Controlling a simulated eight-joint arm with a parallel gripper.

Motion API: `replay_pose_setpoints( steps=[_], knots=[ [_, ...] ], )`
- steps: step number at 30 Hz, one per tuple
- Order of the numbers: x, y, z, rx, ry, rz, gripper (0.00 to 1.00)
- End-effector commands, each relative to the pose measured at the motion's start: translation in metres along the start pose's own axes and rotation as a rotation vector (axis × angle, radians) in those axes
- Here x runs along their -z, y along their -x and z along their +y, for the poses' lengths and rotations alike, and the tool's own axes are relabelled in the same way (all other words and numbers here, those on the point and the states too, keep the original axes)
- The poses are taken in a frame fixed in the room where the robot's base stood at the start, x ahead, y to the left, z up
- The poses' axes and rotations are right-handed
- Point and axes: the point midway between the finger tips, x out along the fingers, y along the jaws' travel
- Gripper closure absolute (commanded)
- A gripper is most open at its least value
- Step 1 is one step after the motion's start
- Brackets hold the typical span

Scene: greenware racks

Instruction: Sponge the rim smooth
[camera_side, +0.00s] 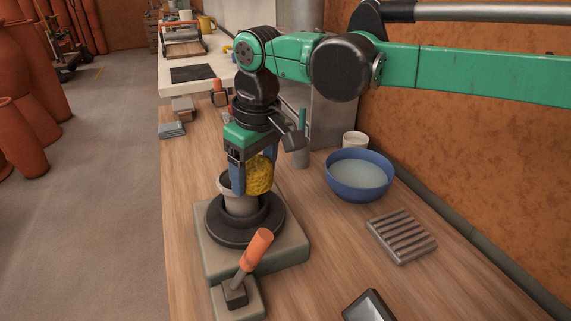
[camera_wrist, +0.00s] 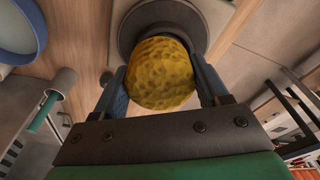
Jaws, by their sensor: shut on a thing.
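A yellow sponge (camera_side: 260,175) is held between the blue-padded fingers of my gripper (camera_side: 251,180). In the wrist view the sponge (camera_wrist: 161,75) fills the space between the two fingers of the gripper (camera_wrist: 162,82). A pale clay pot (camera_side: 240,204) stands on a dark round wheel head (camera_side: 213,225). The sponge is at the right side of the pot's rim, and I cannot tell whether it touches. In the wrist view the sponge hides most of the pot. The wheel head also shows in the wrist view (camera_wrist: 133,22).
A blue bowl of cloudy water (camera_side: 360,190) stands right of the wheel, with a white cup (camera_side: 355,139) behind it. A ridged block (camera_side: 401,236) lies front right. An orange-handled lever (camera_side: 257,248) rises in front of the wheel. A dark-screened device (camera_side: 369,306) lies at the front edge.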

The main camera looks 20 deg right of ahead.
Motion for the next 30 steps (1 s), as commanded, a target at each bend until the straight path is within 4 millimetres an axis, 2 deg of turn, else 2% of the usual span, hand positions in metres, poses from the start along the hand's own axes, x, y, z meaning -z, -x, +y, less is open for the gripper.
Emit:
replay_pose_setpoints(
  steps=[11, 30],
  knots=[
    [0.0, 0.002, -0.002, 0.004, 0.002, -0.002, 0.75],
    [0.008, 0.058, -0.001, 0.002, 0.001, 0.0, 0.75]
  ],
)
